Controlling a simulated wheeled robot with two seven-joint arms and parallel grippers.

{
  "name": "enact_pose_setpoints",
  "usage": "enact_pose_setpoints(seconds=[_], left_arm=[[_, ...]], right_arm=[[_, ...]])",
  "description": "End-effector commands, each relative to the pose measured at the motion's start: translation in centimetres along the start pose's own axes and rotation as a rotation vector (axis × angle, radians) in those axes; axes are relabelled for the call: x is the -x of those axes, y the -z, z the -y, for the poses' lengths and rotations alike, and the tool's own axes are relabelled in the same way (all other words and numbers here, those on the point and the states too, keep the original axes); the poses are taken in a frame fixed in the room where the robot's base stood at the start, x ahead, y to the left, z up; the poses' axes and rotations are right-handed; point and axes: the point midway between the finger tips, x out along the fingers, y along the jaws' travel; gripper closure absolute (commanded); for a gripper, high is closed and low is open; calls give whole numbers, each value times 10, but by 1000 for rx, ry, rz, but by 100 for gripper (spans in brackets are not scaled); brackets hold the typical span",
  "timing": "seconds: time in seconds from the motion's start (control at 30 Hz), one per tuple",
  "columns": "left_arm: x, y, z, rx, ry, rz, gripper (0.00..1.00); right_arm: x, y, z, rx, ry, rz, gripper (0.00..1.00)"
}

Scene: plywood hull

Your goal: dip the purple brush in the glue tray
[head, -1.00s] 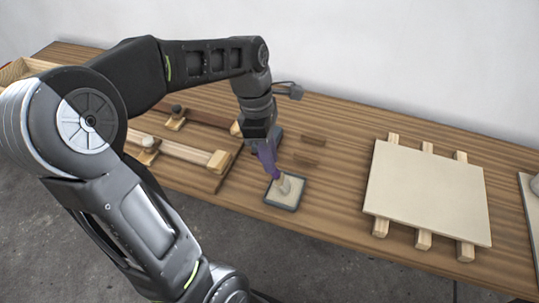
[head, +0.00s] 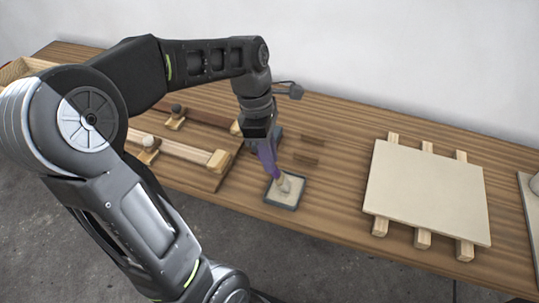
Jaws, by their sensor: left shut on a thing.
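The purple brush (head: 267,158) is in my left gripper (head: 262,143), which is shut on its handle above the workbench. The brush tilts, with its pale bristle end low and to the right. The glue tray (head: 299,193), a small dark-rimmed square with pale glue, lies on the bench below. The bristles are over the middle of the tray and appear to be in the glue; exact contact is too small to tell. My right gripper does not show.
A plywood panel (head: 425,190) lies on wooden strips at the right. Wooden clamps (head: 180,152) lie at the left on a board. The bench (head: 335,185) is bare between tray and panel.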

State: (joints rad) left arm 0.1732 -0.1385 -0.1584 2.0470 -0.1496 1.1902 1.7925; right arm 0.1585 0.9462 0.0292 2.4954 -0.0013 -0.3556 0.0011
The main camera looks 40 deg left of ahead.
Motion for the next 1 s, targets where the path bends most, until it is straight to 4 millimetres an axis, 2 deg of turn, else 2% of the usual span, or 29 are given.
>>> enact_pose_setpoints(seconds=[0.8,1.0], left_arm=[[65,-13,7,1,1,0,100],[68,-14,8,1,1,0,100]], right_arm=[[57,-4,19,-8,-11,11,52],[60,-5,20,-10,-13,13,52]])
